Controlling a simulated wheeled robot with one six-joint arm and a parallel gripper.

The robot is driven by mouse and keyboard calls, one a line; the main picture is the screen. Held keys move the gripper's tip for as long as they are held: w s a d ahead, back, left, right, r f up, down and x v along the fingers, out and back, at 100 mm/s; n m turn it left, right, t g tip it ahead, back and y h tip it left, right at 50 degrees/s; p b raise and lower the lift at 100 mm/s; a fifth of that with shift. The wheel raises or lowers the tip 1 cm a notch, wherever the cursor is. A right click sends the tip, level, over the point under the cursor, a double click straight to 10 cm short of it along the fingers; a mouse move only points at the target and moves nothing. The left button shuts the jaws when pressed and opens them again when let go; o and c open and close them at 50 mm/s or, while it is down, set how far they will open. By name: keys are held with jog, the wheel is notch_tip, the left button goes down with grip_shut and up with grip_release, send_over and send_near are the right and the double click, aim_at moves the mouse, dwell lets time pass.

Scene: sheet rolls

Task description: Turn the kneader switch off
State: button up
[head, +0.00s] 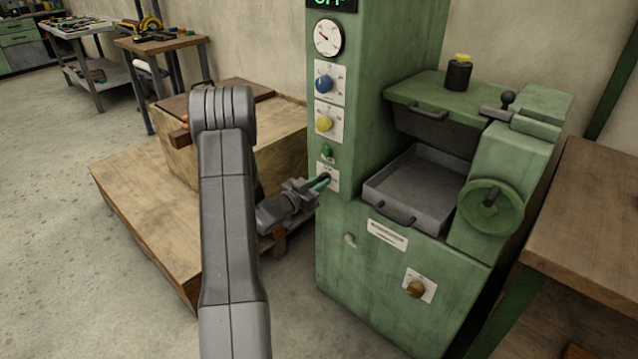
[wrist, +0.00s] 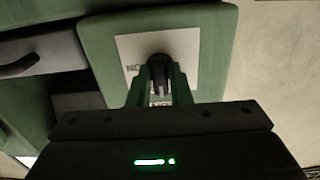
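A black switch knob (wrist: 159,67) sits on a white plate (wrist: 190,48) on the green machine. The plate carries lettering, seen upside down and partly hidden by the fingers. In the head view, this plate (head: 334,185) is the lowest on the machine's tall column. My gripper (wrist: 160,80) points straight at the plate, with one finger on each side of the knob and the fingertips close against it. In the head view my gripper (head: 319,183) reaches the plate from the left and covers most of the knob. Whether the switch is the kneader's cannot be read.
Above the plate are a green button (head: 327,152), a yellow knob (head: 324,123), a blue knob (head: 324,83) and a gauge (head: 328,38). A display (head: 330,3) at the top seems to read OFF. A metal tray (head: 408,190) and handwheel (head: 490,207) are right.

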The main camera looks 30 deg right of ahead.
jog(key=o, duration=0.3)
jog(key=shift+a, duration=0.15)
jog(key=p+v, duration=0.1)
jog(key=v, duration=1.2)
jog(key=shift+s+a, duration=0.2)
jog(key=shift+a, duration=0.05)
jog(key=shift+d, duration=0.1)
jog(key=b+x, duration=0.1)
jog(key=x, duration=1.2)
jog(key=shift+w+d, duration=0.2)
jog(key=shift+d, duration=0.1)
